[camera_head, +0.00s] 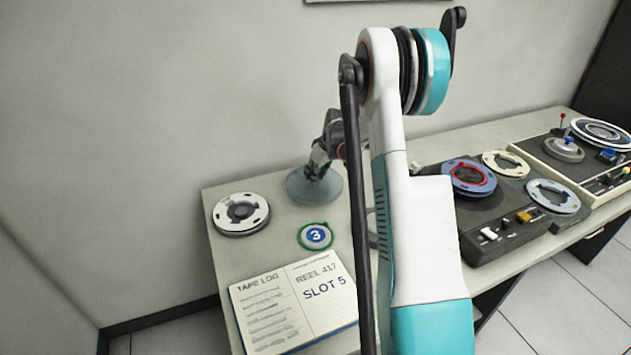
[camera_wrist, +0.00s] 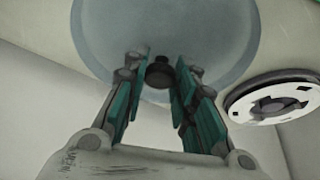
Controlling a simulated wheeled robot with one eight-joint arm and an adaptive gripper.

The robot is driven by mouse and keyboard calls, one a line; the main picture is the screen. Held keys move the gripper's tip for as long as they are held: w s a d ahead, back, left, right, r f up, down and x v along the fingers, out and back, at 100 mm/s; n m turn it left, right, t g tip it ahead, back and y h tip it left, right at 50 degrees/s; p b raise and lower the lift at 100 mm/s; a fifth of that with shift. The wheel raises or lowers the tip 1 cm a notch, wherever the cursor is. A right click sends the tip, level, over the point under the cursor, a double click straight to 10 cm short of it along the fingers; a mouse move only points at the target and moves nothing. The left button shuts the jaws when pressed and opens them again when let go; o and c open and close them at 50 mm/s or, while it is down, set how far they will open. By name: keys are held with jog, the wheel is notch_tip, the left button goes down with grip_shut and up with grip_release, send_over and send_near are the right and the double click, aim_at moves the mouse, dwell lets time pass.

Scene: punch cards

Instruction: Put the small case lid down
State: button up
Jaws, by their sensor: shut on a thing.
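The small case lid (camera_head: 301,190) is a translucent grey-blue disc at the back left of the table, left of my arm. My gripper (camera_wrist: 159,72) is shut on the knob, with a green-padded finger on each side. In the head view my gripper (camera_head: 319,165) is above the lid's middle. The lid looks level and close to the tabletop; I cannot tell whether it touches.
A white reel with a dark centre (camera_head: 262,212) lies left of the lid. A green-rimmed disc marked 3 (camera_head: 315,236) and an open tape log (camera_head: 290,305) lie in front. A tape machine (camera_head: 490,225) and a control panel (camera_head: 560,160) stand at right. My arm hides the table's middle.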

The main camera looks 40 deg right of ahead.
jog(key=shift+f, duration=1.15)
jog(key=shift+f+b, duration=0.15)
jog(key=shift+b, duration=0.15)
jog(key=o, duration=1.1)
jog(key=p+v, duration=0.3)
jog(key=v, duration=0.9)
jog(key=shift+w+r+p, duration=0.1)
jog(key=shift+r+p, duration=0.15)
jog(key=shift+p, duration=0.15)
